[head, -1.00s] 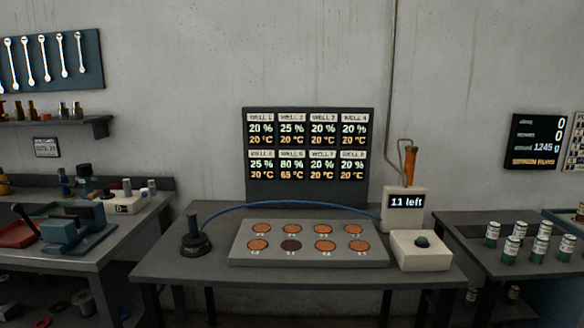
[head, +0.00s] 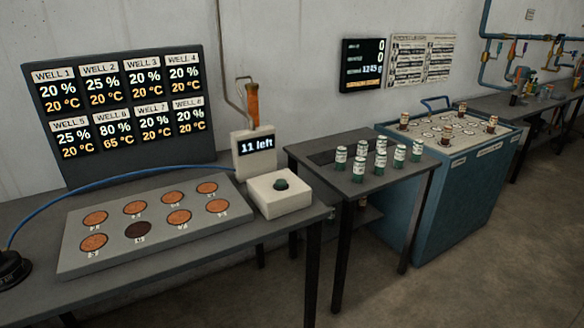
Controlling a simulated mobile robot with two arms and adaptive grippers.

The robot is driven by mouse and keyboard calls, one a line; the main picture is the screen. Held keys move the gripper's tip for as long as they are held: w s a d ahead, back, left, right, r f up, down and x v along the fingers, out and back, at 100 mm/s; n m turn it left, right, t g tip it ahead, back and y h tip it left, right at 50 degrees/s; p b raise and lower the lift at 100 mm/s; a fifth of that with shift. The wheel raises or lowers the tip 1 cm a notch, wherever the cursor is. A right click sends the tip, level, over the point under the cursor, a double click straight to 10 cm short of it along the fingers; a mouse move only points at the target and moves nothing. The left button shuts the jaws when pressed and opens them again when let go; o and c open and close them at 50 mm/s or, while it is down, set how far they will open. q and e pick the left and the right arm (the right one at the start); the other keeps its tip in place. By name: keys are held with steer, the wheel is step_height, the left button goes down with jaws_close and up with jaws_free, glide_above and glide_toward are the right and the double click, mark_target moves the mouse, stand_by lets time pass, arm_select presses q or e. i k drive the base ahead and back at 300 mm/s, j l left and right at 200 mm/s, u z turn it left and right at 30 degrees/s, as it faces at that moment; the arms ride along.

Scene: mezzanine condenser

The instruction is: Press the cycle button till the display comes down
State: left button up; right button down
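The cycle button appears to be the dark green round button (head: 281,184) on top of a white box (head: 284,203) at the table's right end. A large dark display board (head: 122,105) lists wells 1 to 8; most read 20 or 25 % and 20 °C, while well 6 reads 80 % and 65 °C. A grey plate (head: 235,232) with several copper discs and one dark disc (head: 137,229) lies before the board. Neither of my grippers is in view.
A side table (head: 398,182) with several green-labelled cans (head: 359,167) stands to the right. Beyond it is a blue cabinet (head: 460,205) with brown bottles on top. A blue cable (head: 110,182) runs from a black puck (head: 12,268) behind the plate. Floor at front right is clear.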

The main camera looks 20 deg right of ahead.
mark_target(280, 184)
steer(key=i+j+z, duration=0.2)
steer(key=i, duration=0.25)
steer(key=i+j+z, duration=0.2)
steer(key=i, duration=0.25)
